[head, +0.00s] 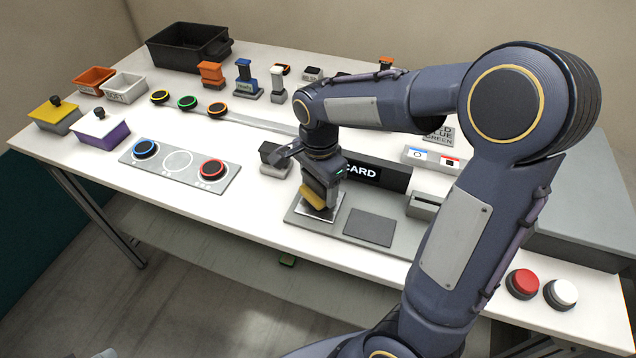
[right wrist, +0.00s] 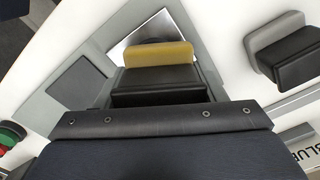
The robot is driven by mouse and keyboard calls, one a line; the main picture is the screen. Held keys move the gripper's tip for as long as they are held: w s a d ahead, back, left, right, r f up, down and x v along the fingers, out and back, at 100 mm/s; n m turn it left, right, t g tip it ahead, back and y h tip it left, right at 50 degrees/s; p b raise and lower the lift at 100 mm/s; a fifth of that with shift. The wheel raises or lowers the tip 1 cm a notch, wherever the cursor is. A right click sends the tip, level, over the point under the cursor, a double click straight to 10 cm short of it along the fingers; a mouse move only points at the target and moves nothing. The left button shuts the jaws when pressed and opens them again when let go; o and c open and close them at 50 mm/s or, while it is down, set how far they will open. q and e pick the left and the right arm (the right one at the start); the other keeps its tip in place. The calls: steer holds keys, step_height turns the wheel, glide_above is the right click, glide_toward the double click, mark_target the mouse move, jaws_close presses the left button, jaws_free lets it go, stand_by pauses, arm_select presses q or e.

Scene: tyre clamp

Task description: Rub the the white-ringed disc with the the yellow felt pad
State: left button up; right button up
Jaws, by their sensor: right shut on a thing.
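My right gripper (head: 321,182) is shut on the yellow felt pad (head: 313,194), over the shiny square plate (head: 326,210) on the grey panel. In the right wrist view the pad (right wrist: 158,53) shows as a yellow bar beyond the dark jaws, in front of the shiny plate (right wrist: 150,24). I cannot tell whether the pad touches the plate. I cannot make out a white-ringed disc; my arm hides part of the table's back. A white circle outline (head: 178,162) is on a grey board between a blue-ringed disc (head: 146,149) and a red-ringed disc (head: 212,169). My left gripper is not in view.
A grey and black block (head: 274,160) stands left of my right gripper. A dark square (head: 369,228) is right of the shiny plate. Several ringed discs, small bins and a black crate (head: 188,46) stand farther back. Red and white buttons (head: 523,283) are at front right.

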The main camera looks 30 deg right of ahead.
steer(key=shift+s+d+f, duration=0.1)
steer(key=shift+s+d, duration=0.05)
steer(key=shift+s, duration=0.7)
steer(key=shift+w, duration=0.45)
steer(key=shift+w+a, duration=0.2)
steer(key=shift+w, duration=0.5)
steer(key=shift+s+d, duration=0.1)
steer(key=shift+s, duration=0.5)
step_height(320, 180, up, 7)
steer(key=p, duration=0.6)
steer(key=shift+p, duration=0.35)
